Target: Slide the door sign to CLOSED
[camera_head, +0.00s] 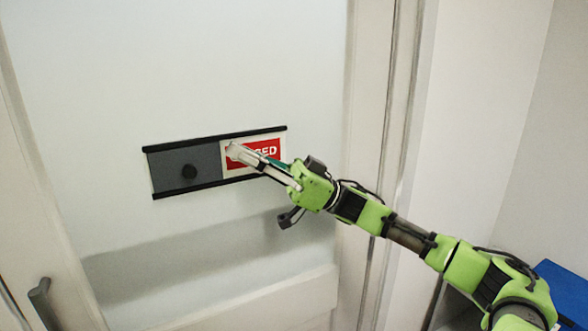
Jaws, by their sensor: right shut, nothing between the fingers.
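The door sign (218,191) is mounted on the pale door, with black rails along its top and bottom. The right half shows a red panel (269,153) with white letters, of which the end "SED" is readable. My right gripper (232,150) is shut and empty, its fingertips in front of the left part of the red panel, to the right of the knob. I cannot tell whether it touches the sign. My left gripper is not in view.
The door (190,60) has a handle (42,302) at the lower left. A door frame (372,130) stands to the right of the sign, behind my right arm. A blue object (562,288) is at the lower right. The door surface around the sign is clear.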

